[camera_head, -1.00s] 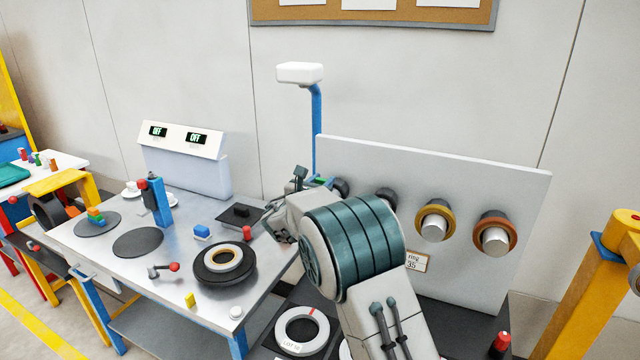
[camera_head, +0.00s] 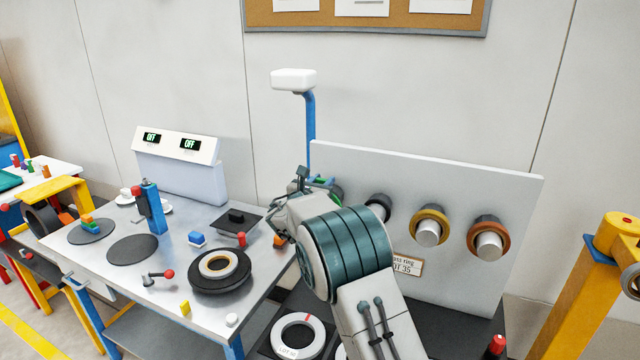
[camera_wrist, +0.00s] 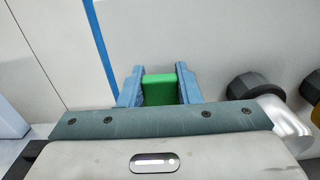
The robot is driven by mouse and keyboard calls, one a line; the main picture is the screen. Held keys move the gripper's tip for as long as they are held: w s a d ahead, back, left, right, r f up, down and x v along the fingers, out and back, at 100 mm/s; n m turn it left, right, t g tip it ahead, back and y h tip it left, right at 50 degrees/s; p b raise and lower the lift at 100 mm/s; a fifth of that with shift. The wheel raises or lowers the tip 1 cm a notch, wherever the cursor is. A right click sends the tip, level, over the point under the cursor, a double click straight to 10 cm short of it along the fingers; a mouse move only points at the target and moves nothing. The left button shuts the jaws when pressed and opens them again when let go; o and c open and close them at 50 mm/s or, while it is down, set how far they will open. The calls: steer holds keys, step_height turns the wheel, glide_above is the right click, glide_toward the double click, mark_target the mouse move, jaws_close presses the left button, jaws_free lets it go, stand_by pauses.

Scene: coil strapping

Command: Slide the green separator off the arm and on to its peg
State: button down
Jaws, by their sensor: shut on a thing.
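My gripper (camera_wrist: 160,75) is shut on the green separator (camera_wrist: 159,90). In the wrist view only a green block-like part of it shows between the two blue fingers. In the head view my gripper (camera_head: 319,181) is in front of the left end of the pale upright board (camera_head: 460,190). A bit of the green separator (camera_head: 337,193) shows just right of the fingers there. My arm hides the rest, so I cannot tell whether it is around a peg. A dark-ended peg (camera_head: 378,207) on the board is to the right, apart from my gripper.
Farther right, a yellow ring (camera_head: 430,214) and an orange ring (camera_head: 489,226) sit around silver pegs. A blue post (camera_head: 311,130) stands behind my gripper.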

steer(key=shift+w+d, duration=0.15)
steer(key=shift+w, duration=0.1)
steer(key=shift+w+r, duration=0.1)
steer(key=shift+p+x, duration=0.35)
steer(key=shift+x, duration=0.75)
steer(key=c, duration=1)
jaws_free()
steer(key=shift+o, duration=0.2)
